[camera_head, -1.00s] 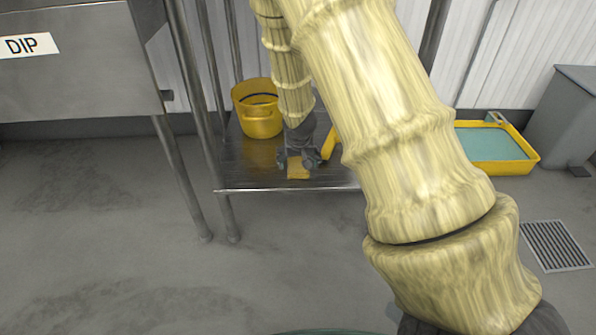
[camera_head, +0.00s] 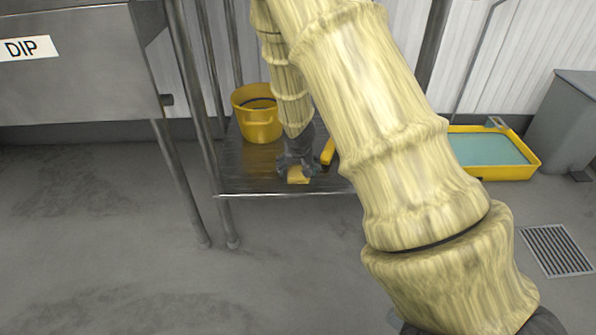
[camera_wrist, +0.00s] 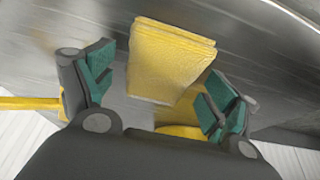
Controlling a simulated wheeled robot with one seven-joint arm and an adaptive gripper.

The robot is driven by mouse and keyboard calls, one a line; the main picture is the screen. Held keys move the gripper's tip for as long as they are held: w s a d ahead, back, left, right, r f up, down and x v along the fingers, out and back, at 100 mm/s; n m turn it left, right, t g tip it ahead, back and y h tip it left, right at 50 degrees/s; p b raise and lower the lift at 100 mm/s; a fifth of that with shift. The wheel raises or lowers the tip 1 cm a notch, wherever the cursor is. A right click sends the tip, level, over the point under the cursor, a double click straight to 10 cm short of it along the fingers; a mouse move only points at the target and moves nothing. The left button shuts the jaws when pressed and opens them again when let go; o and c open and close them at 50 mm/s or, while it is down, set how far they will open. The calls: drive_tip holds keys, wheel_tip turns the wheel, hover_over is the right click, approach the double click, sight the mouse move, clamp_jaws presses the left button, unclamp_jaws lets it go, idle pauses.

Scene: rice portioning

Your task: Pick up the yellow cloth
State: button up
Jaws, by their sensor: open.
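The yellow cloth (camera_head: 298,175) lies folded on the metal shelf (camera_head: 240,180), near its front edge. In the wrist view the cloth (camera_wrist: 168,62) shows as a flat yellow stack between and a little beyond the green-padded fingers. My gripper (camera_head: 297,165) is over the cloth, pointing down. In the wrist view my gripper (camera_wrist: 160,88) is open, with one finger on each side of the cloth and a gap beside each. Part of the cloth is hidden behind the gripper in the head view. I cannot tell the exact height of the fingertips above the shelf.
A yellow bucket (camera_head: 257,122) stands on the shelf left of my gripper. A yellow handle-like object (camera_head: 328,151) lies just right of it. Shelf legs (camera_head: 205,120) stand at the left. A yellow tray with blue-green liquid (camera_head: 497,160) is at the right.

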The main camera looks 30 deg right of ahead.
drive_tip(key=shift+f, duration=0.1)
idle(0.3)
drive_tip(key=c, duration=1)
drive_tip(key=shift+c, duration=0.2)
drive_tip(key=shift+b, duration=0.3)
